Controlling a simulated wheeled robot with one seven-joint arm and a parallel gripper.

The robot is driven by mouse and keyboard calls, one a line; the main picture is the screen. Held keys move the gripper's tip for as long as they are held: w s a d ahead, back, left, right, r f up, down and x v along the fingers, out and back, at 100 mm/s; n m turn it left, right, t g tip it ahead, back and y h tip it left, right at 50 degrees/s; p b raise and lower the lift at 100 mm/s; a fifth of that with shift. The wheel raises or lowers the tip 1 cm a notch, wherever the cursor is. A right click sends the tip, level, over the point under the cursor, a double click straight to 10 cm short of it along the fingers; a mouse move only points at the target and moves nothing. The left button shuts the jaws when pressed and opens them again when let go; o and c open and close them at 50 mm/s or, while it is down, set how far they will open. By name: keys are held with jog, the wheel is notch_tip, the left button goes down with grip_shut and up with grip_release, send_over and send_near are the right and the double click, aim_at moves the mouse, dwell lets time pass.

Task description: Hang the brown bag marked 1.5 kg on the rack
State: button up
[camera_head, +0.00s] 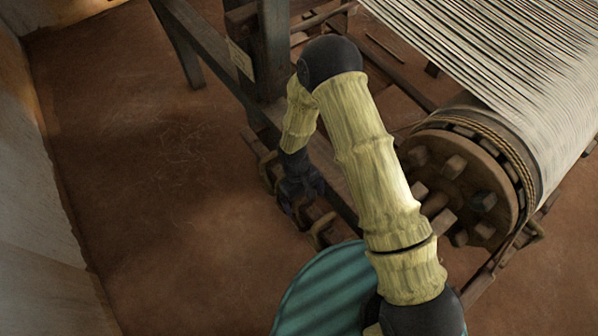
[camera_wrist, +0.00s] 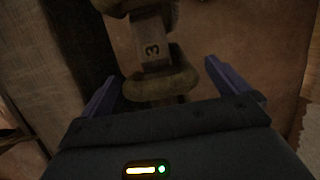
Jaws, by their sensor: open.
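My gripper (camera_wrist: 164,72) is open in the wrist view, its two bluish fingers apart. A dull olive-brown hook-like piece (camera_wrist: 160,86) lies between or just beyond the fingers; I cannot tell whether they touch it. In the head view my gripper (camera_head: 300,190) is low beside a dark wooden bar with several brass-coloured hooks (camera_head: 320,238), which looks like the rack. The gripper partly hides this bar. I cannot make out a brown bag marked 1.5 kg in either view.
A loom roller with a pegged wooden wheel (camera_head: 462,185) and pale warp threads (camera_head: 510,60) stand at the right. A dark wooden post (camera_head: 274,45) rises behind my arm. The earthen floor (camera_head: 160,170) at the left is clear, bounded by a wall (camera_head: 35,190).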

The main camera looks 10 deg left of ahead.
jog(key=v, duration=1.4)
jog(key=shift+w+r, duration=0.2)
jog(key=shift+d, duration=0.1)
jog(key=w+d+r+m+t+y+p, duration=0.15)
jog(key=d+r+m+p, duration=0.3)
jog(key=d+r, duration=0.85)
jog(key=s+d+r+m+t+p, duration=0.3)
jog(key=s+d+r+m+p, duration=0.1)
jog(key=d+r, duration=0.8)
jog(key=shift+s+d+r+m+y+p, duration=0.3)
jog(key=shift+s+m+y+p, duration=0.15)
jog(key=shift+s+m, duration=0.5)
jog(key=shift+s, duration=0.15)
jog(key=shift+c, duration=0.4)
